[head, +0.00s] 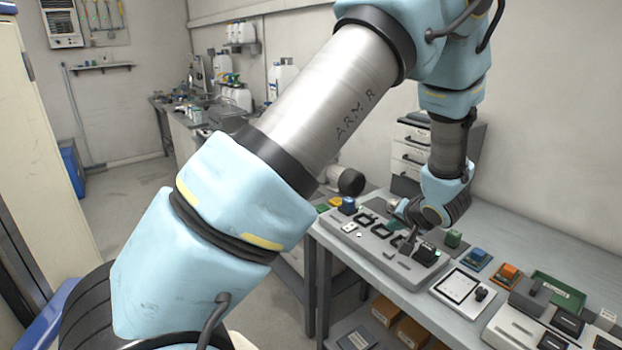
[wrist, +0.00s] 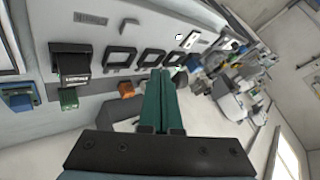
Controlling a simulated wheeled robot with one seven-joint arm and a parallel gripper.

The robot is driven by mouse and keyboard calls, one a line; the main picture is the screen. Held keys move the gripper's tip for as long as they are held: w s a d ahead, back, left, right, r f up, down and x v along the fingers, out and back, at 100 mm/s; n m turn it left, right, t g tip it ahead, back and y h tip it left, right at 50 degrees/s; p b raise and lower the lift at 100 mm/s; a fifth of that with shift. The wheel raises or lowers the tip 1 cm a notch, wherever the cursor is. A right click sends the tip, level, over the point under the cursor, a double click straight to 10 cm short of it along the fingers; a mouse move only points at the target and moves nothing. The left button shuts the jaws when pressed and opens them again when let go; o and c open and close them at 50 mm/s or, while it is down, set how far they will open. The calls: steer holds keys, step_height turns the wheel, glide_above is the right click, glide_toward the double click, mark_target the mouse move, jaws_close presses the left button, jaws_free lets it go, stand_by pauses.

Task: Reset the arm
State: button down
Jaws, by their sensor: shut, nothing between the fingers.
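My arm (head: 320,100), silver and light blue with "ARM R" lettering, crosses the head view from bottom left to top right, then bends down over the bench. My gripper (head: 411,243) points down at the grey panel with black frames (head: 375,232). In the wrist view my gripper (wrist: 161,72) shows as two green fingers lying side by side, shut and empty. The row of black frames (wrist: 121,57) lies just beyond the fingertips there. I cannot tell whether the fingertips touch the panel.
The bench (head: 388,272) also holds a white square panel with a black knob (head: 459,287), an orange block (head: 509,271), a green tray (head: 558,291) and grey boxes to the right. A drawer unit (head: 408,150) stands behind. Open floor (head: 135,195) lies to the left.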

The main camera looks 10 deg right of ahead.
steer(key=w+a+r+n+g+h+b, duration=0.1)
steer(key=w+a+r+n+g, duration=0.15)
steer(key=a, duration=0.45)
steer(key=w+a+r+n+g+h+b, duration=0.1)
steer(key=a+r+h, duration=0.15)
steer(key=a, duration=0.55)
steer(key=s+a+r+n+g+y, duration=0.1)
steer(key=s+a+g, duration=0.1)
steer(key=s+a, duration=0.5)
steer(key=s+a+r+n+g+y, duration=0.1)
steer(key=s+a, duration=0.5)
steer(key=a, duration=0.8)
steer(key=shift+s+a+n+g+y+b, duration=0.15)
steer(key=shift+s+n+g+y+b, duration=0.25)
steer(key=shift+n, duration=0.25)
steer(key=shift+w, duration=0.1)
